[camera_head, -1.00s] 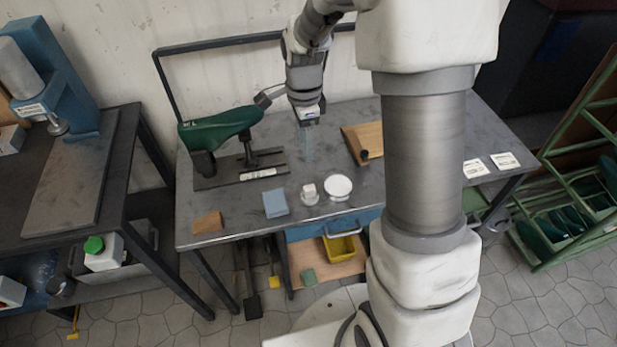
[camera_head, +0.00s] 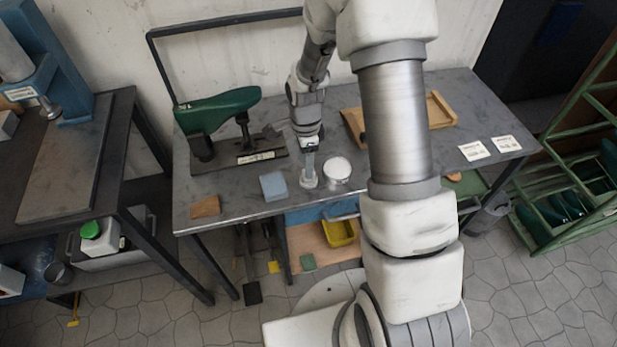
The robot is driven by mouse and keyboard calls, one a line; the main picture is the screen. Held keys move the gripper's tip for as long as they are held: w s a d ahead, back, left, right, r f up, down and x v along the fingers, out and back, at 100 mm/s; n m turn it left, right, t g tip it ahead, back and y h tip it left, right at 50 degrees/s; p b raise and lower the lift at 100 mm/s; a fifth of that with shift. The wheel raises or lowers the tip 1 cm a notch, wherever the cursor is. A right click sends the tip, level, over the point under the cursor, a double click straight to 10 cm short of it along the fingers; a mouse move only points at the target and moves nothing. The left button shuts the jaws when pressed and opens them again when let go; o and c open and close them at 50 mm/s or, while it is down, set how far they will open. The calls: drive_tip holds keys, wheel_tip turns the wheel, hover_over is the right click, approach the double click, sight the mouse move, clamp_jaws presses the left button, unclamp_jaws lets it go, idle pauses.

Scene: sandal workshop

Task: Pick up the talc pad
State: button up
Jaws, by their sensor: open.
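A small white object on a round base, which looks like the talc pad (camera_head: 309,184), stands on the grey workbench (camera_head: 235,200) near its front edge. My gripper (camera_head: 309,170) points down right over it, with the fingertips at or just above its top. The gripper is open. The fingers hide the pad's upper part, and I cannot tell whether they touch it. A round white dish (camera_head: 338,168) stands close to the right of the pad.
A blue block (camera_head: 273,187) lies left of the pad, and a tan block (camera_head: 206,207) lies farther left. A green sandal last on a stand (camera_head: 218,110) is behind. A wooden tray (camera_head: 441,112) and two white cards (camera_head: 474,151) are to the right.

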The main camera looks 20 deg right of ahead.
sight(307, 184)
drive_tip(key=f, duration=0.4)
drive_tip(key=shift+s+d+f, duration=0.15)
drive_tip(key=shift+d, duration=0.15)
clamp_jaws()
